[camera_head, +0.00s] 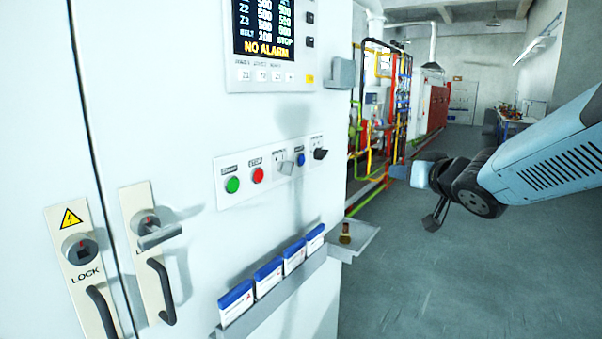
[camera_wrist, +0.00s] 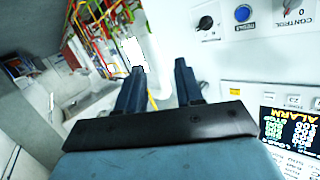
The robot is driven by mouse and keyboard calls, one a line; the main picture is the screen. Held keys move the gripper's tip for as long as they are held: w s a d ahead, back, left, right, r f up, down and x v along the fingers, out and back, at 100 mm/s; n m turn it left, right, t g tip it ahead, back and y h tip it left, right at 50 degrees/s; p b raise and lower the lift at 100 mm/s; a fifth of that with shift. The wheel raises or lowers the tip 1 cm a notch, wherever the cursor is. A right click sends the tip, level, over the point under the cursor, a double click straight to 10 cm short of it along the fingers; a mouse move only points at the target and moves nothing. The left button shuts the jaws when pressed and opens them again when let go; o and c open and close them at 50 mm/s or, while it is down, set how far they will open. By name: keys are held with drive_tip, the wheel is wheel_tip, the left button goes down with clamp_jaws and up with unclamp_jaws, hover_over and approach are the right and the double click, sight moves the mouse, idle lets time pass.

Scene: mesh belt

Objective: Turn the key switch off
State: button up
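The key switch (camera_head: 286,167) is a grey key-like handle on the cabinet's button strip, between the red STOP button (camera_head: 258,175) and a blue button (camera_head: 300,160). In the wrist view, its plate marked CONTROL (camera_wrist: 291,14) is cut off at the top right edge. The exact angle of the key is too small to tell. My gripper (camera_head: 431,200) is out over the aisle, right of the cabinet and apart from it. In the wrist view, my gripper (camera_wrist: 160,68) has its two fingers spread with nothing between them.
A black rotary knob (camera_head: 320,154) sits right of the blue button, and a green button (camera_head: 232,185) is at the strip's left. Below, a shelf holds several blue-and-white boxes (camera_head: 268,275). A small side tray (camera_head: 358,241) sticks out at the cabinet's edge. The aisle floor is clear.

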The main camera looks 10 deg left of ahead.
drive_tip(key=a+n+g+y, duration=0.2)
drive_tip(key=a+y, duration=0.3)
drive_tip(key=a, duration=0.2)
drive_tip(key=n+g+y, duration=0.2)
drive_tip(key=g+y, duration=0.3)
approach(286, 168)
drive_tip(key=x, duration=0.8)
drive_tip(key=shift+f, duration=0.3)
drive_tip(key=shift+w+d, duration=0.1)
drive_tip(key=shift+w, duration=0.05)
clamp_jaws()
